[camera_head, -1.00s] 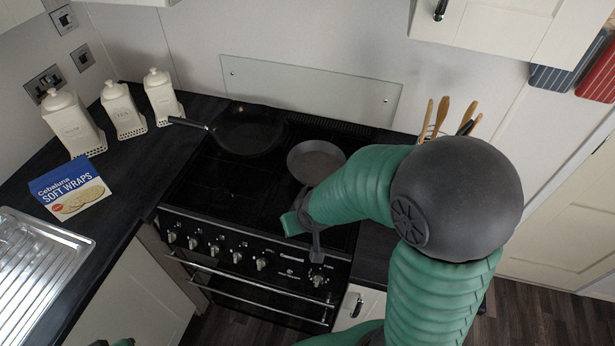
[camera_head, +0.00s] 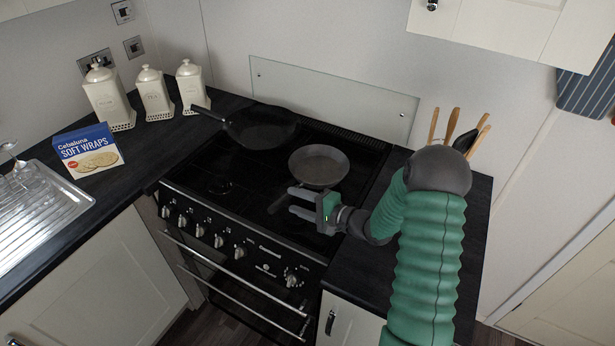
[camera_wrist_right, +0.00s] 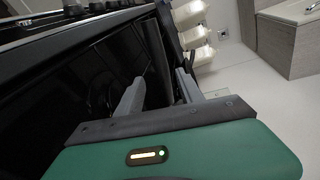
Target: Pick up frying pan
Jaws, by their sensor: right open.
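Two dark pans rest on the black hob. The nearer grey-black frying pan (camera_head: 318,166) sits at the right of the hob; its handle is hard to make out against the dark surface. The other, a black frying pan (camera_head: 262,127), sits at the back left with its handle pointing left. My right gripper (camera_head: 291,201) is open just in front of the nearer pan, its fingers pointing left over the hob. My left gripper is not in view.
White canisters (camera_head: 154,95) and a soft wraps box (camera_head: 88,150) stand on the left counter beside the sink drainer (camera_head: 45,215). A glass splashback (camera_head: 330,98) stands behind the hob. Wooden utensils (camera_head: 452,125) stand at the back right, behind my right arm.

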